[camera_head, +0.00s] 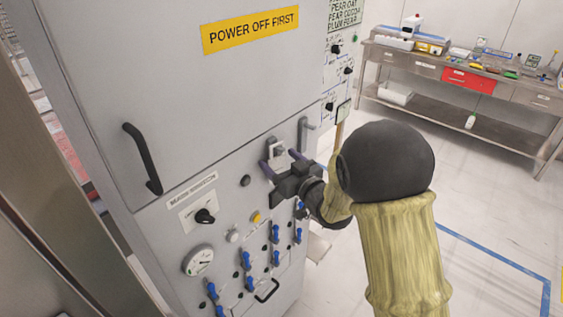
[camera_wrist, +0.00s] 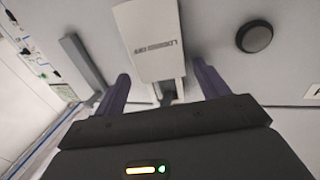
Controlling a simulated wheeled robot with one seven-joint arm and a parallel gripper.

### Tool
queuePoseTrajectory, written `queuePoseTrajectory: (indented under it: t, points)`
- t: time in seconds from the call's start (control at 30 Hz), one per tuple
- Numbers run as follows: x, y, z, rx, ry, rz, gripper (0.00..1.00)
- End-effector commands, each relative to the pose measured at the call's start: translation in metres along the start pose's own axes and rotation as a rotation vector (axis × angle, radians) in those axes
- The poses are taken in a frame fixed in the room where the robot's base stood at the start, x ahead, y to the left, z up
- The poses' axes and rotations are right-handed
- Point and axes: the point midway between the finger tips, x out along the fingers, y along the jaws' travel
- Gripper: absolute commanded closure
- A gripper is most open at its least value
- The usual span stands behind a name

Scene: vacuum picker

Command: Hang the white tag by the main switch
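The white tag (camera_head: 277,148) is at the cabinet's front face, right of the round dark button. In the wrist view the white tag (camera_wrist: 150,38) shows small dark lettering, too blurred to read surely, with a narrow pale and dark piece below it. My gripper (camera_head: 279,161) is open at the tag. Its two purple fingers stand apart on either side of the tag's narrow end in the wrist view (camera_wrist: 161,76). I cannot tell whether they touch it. The main switch (camera_head: 205,216) is a black knob on a white plate, under its label (camera_head: 192,189), left of my gripper.
The grey cabinet (camera_head: 190,95) has a black door handle (camera_head: 143,158), a grey handle (camera_head: 303,132) right of the tag, a gauge (camera_head: 199,260) and several blue levers below. A workbench (camera_head: 470,110) with several items stands at the back right. The floor between is open.

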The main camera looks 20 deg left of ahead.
Motion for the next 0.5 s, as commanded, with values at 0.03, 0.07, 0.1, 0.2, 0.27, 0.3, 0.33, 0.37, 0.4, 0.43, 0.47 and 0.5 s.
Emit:
queuePoseTrajectory:
  t: [0.03, 0.07, 0.1, 0.2, 0.27, 0.3, 0.33, 0.37, 0.4, 0.43, 0.47, 0.5]
  points:
    - [0.001, -0.002, 0.0, 0.0, 0.001, -0.004, 0.25]
    - [0.001, -0.002, 0.0, 0.0, 0.001, -0.004, 0.25]
    - [0.001, -0.002, 0.0, 0.0, 0.001, -0.004, 0.25]
    - [0.001, -0.002, 0.0, 0.001, 0.001, -0.005, 0.25]
    - [0.001, -0.003, 0.0, 0.001, 0.001, -0.005, 0.25]
    - [0.0, -0.003, 0.0, 0.001, 0.001, -0.006, 0.25]
    - [-0.001, -0.003, 0.0, 0.001, 0.001, -0.005, 0.25]
    - [-0.002, -0.002, 0.0, 0.001, 0.001, -0.005, 0.25]
    - [-0.005, -0.002, 0.001, 0.001, 0.001, -0.004, 0.25]
    - [-0.008, -0.002, 0.001, 0.001, 0.0, -0.004, 0.25]
    - [-0.011, -0.001, 0.002, 0.001, 0.0, -0.003, 0.25]
    - [-0.016, -0.001, 0.002, 0.001, 0.001, -0.001, 0.25]
